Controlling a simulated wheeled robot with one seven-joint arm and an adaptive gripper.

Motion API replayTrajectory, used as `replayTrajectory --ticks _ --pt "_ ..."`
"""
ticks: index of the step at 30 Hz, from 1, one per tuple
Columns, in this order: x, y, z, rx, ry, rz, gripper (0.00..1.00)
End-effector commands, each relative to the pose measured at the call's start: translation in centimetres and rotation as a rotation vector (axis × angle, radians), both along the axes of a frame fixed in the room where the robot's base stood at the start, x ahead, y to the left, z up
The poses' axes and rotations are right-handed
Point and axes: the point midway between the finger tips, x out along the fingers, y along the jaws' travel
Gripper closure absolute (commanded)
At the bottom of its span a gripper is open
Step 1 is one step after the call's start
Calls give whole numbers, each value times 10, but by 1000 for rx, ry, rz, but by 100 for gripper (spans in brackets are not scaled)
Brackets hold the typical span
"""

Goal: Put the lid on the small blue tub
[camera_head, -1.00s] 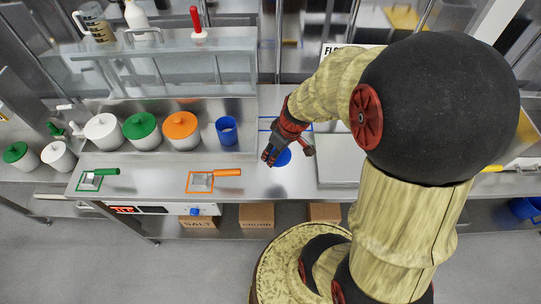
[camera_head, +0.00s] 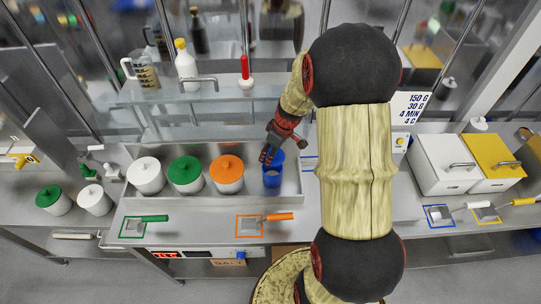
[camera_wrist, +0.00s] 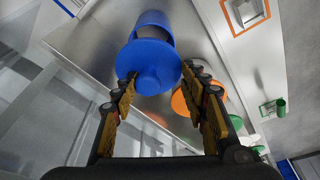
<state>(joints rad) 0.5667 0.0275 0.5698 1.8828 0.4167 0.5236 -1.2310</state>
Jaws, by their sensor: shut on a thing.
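The small blue tub (camera_head: 272,179) stands at the right end of the row of tubs in the steel tray. Its open mouth is partly visible in the wrist view, where the tub (camera_wrist: 153,20) shows behind the lid. My gripper (camera_head: 266,157) is shut on the round blue lid (camera_wrist: 152,60), with its fingers at the knob in the wrist view. The lid is at the tub's mouth but offset, leaving part of the grey inside uncovered. In the head view the gripper hides most of the lid. Whether lid and rim touch, I cannot tell.
The orange-lidded tub (camera_head: 227,175) stands just left of the blue one, then a green-lidded tub (camera_head: 186,174) and a white one (camera_head: 146,176). A glass shelf (camera_head: 200,92) with bottles is behind. An orange-handled scoop (camera_head: 262,220) lies in front.

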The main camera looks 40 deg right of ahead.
Motion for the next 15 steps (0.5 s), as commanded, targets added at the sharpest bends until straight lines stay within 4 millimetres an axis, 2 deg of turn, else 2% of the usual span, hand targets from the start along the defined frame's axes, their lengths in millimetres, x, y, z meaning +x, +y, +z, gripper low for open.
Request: replayTrajectory --ticks 15 --pt "0 1 -42 1 1 -1 80"
